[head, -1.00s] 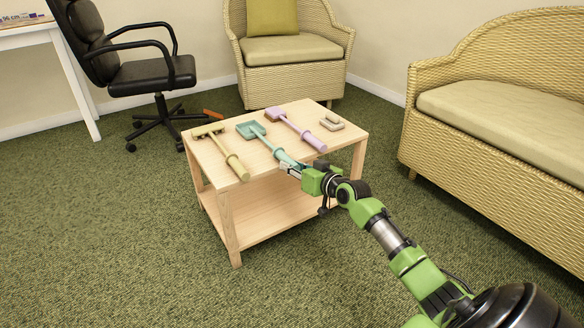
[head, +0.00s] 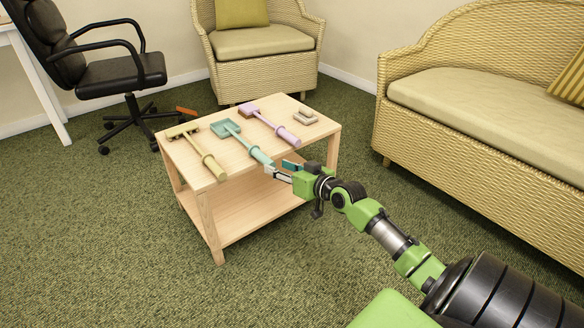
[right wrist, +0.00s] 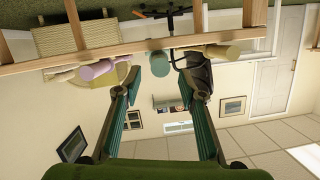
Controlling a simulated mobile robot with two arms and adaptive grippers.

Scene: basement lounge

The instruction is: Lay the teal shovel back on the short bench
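The teal shovel (head: 241,141) lies on the top of the short light-wood bench (head: 220,199), its scoop toward the back and its handle toward the front edge. My right gripper (head: 284,171) is open and empty, just off the bench's front edge near the handle end. In the right wrist view, the open fingers (right wrist: 176,65) stand on either side of the round teal handle end of the shovel (right wrist: 181,75), which looks apart from them. My left gripper is not in view.
A yellow rake (head: 199,153) lies left of the shovel, a lilac shovel (head: 270,124) right of it, and a small beige object (head: 305,117) at the right end. A wicker sofa (head: 450,151), wicker armchair (head: 265,75) and black office chair (head: 118,75) stand around.

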